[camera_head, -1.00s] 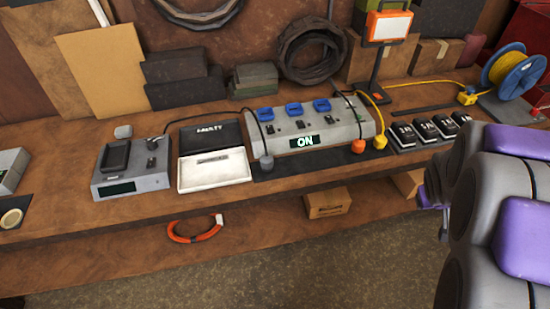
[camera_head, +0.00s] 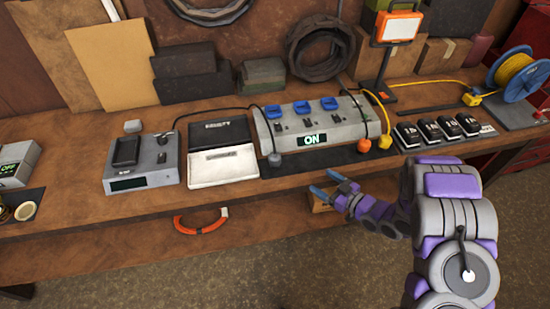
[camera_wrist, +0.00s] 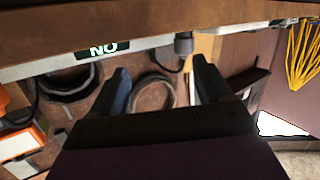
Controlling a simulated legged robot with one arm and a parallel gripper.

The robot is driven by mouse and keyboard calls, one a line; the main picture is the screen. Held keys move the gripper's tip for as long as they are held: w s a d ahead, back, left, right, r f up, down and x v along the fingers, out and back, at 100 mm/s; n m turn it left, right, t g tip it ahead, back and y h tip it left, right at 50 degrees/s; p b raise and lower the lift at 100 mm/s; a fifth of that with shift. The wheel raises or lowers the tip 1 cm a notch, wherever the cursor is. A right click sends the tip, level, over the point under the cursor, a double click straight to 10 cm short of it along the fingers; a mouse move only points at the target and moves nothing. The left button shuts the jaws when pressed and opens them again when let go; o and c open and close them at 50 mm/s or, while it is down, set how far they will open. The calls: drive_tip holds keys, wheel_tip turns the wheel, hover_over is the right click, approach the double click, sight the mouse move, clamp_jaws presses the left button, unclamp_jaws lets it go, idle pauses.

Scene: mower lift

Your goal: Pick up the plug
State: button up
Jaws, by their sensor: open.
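Three plugs lie in front of the power strip (camera_head: 340,131), which has blue sockets and a lit "ON" display. A grey plug (camera_head: 274,160) sits at its left front, and an orange plug (camera_head: 363,146) and a yellow plug (camera_head: 384,142) at its right end. In the wrist view, which looks upside down, the grey plug (camera_wrist: 184,43) hangs just beyond the gap between the fingers, nearer the right one. My gripper (camera_head: 327,184) is open and empty, in front of the bench edge, right of the grey plug and apart from it. Its two fingers also show in the wrist view (camera_wrist: 160,75).
A tester box (camera_head: 143,182) and an open black-and-white case (camera_head: 222,170) stand left of the strip. Several black battery blocks (camera_head: 437,132), a work lamp (camera_head: 397,27) and a yellow cable reel (camera_head: 517,72) are to the right. An orange ring (camera_head: 200,224) hangs below the bench edge.

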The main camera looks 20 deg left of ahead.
drive_tip(key=s+a+y, duration=0.2)
drive_tip(key=s+a, duration=0.1)
drive_tip(key=b, duration=0.1)
approach(280, 160)
drive_tip(key=x, duration=0.3)
drive_tip(key=f+x, duration=0.1)
drive_tip(key=x, duration=0.1)
drive_tip(key=shift+s+a, duration=0.1)
drive_tip(key=shift+a+r, duration=0.1)
drive_tip(key=shift+w+r+b, duration=0.15)
drive_tip(key=shift+w+b, duration=0.15)
drive_tip(key=shift+w, duration=0.05)
drive_tip(key=x, duration=0.2)
drive_tip(key=b+x, duration=0.1)
drive_tip(key=x, duration=0.3)
drive_tip(key=shift+s+a+r, duration=0.1)
drive_tip(key=shift+s+a, duration=0.05)
drive_tip(key=shift+s, duration=0.2)
drive_tip(key=shift+d+r, duration=0.15)
drive_tip(key=shift+d, duration=0.4)
drive_tip(key=shift+c, duration=0.7)
drive_tip(key=shift+a, duration=0.4)
drive_tip(key=c, duration=0.8)
drive_tip(key=shift+d, duration=0.2)
drive_tip(key=shift+c, duration=1.3)
